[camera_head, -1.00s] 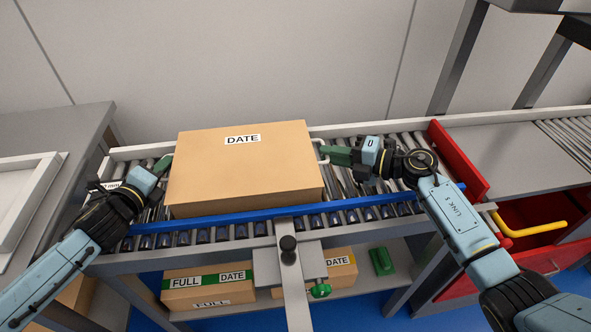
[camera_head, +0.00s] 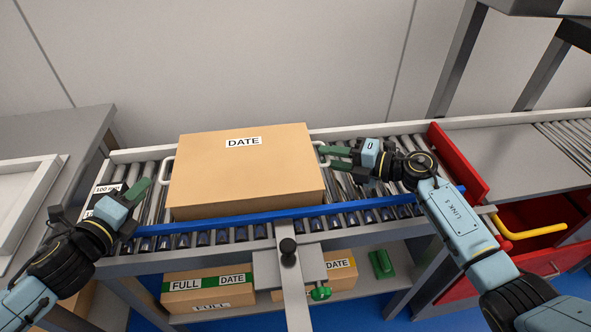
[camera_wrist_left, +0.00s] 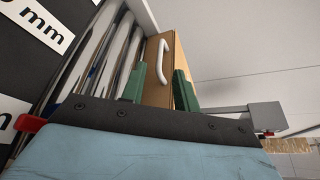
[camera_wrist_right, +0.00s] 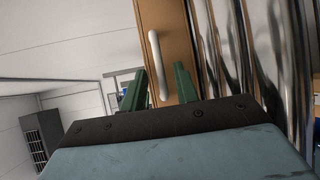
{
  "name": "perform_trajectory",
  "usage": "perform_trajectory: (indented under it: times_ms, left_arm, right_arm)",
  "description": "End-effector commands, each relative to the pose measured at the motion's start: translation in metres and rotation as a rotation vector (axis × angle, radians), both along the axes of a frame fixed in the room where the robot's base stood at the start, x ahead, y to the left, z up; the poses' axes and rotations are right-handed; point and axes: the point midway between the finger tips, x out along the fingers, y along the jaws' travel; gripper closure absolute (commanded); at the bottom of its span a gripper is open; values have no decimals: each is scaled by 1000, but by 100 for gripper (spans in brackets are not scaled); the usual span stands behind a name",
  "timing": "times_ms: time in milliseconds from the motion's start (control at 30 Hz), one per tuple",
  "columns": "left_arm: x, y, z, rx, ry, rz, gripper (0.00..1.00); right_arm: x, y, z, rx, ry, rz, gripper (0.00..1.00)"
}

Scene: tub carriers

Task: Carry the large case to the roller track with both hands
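The large case (camera_head: 245,170), a brown box labelled DATE, rests on the roller track (camera_head: 150,205) behind its blue front rail. Its left white handle (camera_head: 166,171) also shows in the left wrist view (camera_wrist_left: 164,60). Its right white handle (camera_head: 322,152) also shows in the right wrist view (camera_wrist_right: 155,62). My left gripper (camera_head: 138,190) is open, empty and apart from the left handle, to its left. My right gripper (camera_head: 334,158) is open just right of the right handle. In the right wrist view the handle appears ahead, between the separated green fingers.
A red plate (camera_head: 458,160) stands across the track on the right. A yellow bar (camera_head: 535,229) juts out at front right. A post with a black knob (camera_head: 288,244) stands in front of the rail. Smaller boxes (camera_head: 208,292) sit on a shelf below.

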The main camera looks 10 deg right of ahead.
Motion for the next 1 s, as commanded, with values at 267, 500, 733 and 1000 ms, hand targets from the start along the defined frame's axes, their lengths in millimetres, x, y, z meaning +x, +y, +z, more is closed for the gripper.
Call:
perform_trajectory:
  times_ms: [267,500,733,1000]
  left_arm:
    - [-26,7,5,1,1,-1,69]
    - [-29,9,7,2,-1,0,69]
    - [-29,9,7,1,0,0,69]
    - [-29,9,7,1,0,0,69]
  right_arm:
    - [0,0,0,0,0,0,70]
    - [-6,-11,1,-2,1,-2,70]
    - [-30,-50,9,-5,3,-2,70]
    - [-54,-91,18,-3,1,0,70]
